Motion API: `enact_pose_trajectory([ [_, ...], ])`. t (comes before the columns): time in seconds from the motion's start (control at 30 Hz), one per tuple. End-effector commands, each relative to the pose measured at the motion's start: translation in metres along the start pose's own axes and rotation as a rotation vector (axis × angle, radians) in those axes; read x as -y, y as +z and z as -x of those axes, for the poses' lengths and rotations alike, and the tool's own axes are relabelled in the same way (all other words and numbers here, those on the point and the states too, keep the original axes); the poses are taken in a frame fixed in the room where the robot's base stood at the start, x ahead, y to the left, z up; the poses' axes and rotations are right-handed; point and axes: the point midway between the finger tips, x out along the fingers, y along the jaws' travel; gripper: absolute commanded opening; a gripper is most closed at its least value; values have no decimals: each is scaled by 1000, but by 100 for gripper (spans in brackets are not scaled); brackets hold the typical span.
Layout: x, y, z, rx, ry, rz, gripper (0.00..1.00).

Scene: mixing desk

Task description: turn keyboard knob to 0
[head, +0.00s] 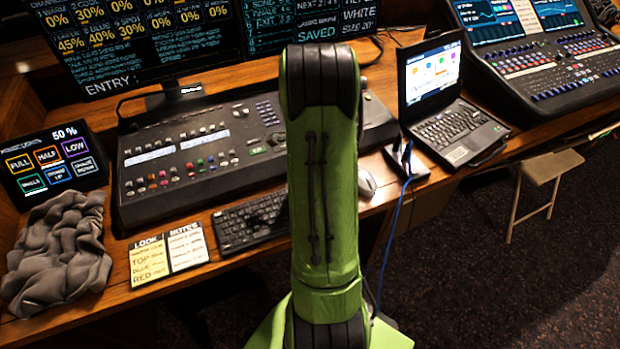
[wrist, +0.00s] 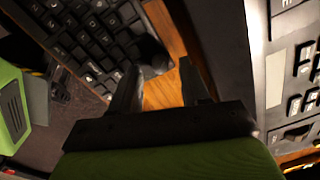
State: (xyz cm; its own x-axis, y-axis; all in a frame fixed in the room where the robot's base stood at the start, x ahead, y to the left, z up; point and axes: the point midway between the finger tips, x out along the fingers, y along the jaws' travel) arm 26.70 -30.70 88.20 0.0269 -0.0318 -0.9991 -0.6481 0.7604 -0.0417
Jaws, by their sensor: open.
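The black keyboard (head: 250,222) lies on the desk in front of the mixing console, partly hidden behind my green arm in the head view. Its keys also show at upper left in the wrist view (wrist: 85,40). A dark, rounded shape at the keyboard's near corner looks like the keyboard knob (wrist: 152,52); its setting cannot be read. My gripper (wrist: 159,68) is open, its two dark fingers apart with bare wood between them. The knob lies just beyond the fingertips in the picture; contact cannot be told. In the head view my arm hides the gripper and the knob.
The mixing console (head: 170,190) stands behind the keyboard. A notes card (head: 168,253) and grey cloth (head: 60,255) lie to the left. A white mouse (head: 366,184), a laptop (head: 450,130) and a second console (head: 545,65) are to the right. A blue cable hangs over the desk edge.

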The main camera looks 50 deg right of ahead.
Motion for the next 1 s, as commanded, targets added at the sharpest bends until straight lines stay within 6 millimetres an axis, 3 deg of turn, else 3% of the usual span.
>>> enact_pose_trajectory([
  [0.1, 0, 0, -11, 0, 0, 0, 46],
  [0.37, 0, 0, -12, 0, 0, 1, 46],
  [0.67, 0, 0, -12, 1, 0, 2, 0],
  [1.0, 0, 1, -12, 2, -1, 32, 0],
])
